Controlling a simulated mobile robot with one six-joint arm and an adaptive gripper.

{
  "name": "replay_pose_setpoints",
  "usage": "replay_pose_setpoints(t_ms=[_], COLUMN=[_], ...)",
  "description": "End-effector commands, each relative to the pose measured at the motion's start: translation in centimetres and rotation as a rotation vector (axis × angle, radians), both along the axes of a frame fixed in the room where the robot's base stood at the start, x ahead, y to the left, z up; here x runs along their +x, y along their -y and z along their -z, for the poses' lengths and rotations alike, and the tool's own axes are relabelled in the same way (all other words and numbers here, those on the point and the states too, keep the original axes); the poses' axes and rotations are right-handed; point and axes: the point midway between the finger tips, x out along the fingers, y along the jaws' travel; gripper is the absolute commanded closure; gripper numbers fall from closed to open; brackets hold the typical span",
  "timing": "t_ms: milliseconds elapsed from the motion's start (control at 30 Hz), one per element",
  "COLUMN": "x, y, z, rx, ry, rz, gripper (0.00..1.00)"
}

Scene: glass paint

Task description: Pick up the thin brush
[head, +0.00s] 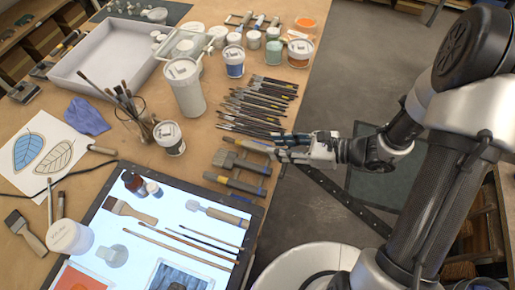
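Several thin brushes lie side by side on the lit panel (172,205). The thinnest-looking one (209,238) is uppermost of the three long ones, and the other two long brushes (186,246) lie just below it. I cannot tell which one is the task's thin brush. More slim brushes (258,100) lie in a row on the table near its right edge. My gripper (279,149) is at the table's right edge, beside the lower end of that row and close to a yellow-marked tool (250,146). Its fingers are small here, and whether they touch that tool is unclear.
Wide flat brushes (240,163) lie just below my gripper's level. A cup of upright brushes (138,118), paint jars (234,62), a white container (186,88) and a grey tray (108,52) crowd the table. A wide brush (130,210) lies on the panel.

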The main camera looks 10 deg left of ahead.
Motion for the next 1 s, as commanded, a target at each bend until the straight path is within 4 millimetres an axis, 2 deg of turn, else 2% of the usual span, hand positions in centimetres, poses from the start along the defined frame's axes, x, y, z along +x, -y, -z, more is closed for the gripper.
replay_pose_setpoints(t_ms=[167, 400, 500, 767, 1000], x=[0.0, -0.1, 0.0, 0.1, 0.1], y=[-1.0, -4.3, -5.1, -5.2, -5.2], z=[0.5, 2.1, 2.4, 2.3, 2.3], rx=[0.000, 0.000, 0.000, 0.000, 0.000], ry=[-0.001, -0.001, 0.000, 0.000, 0.000], rz=[-0.002, -0.004, -0.002, 0.001, 0.001], gripper=[0.72, 0.72, 0.72, 0.72, 0.87])
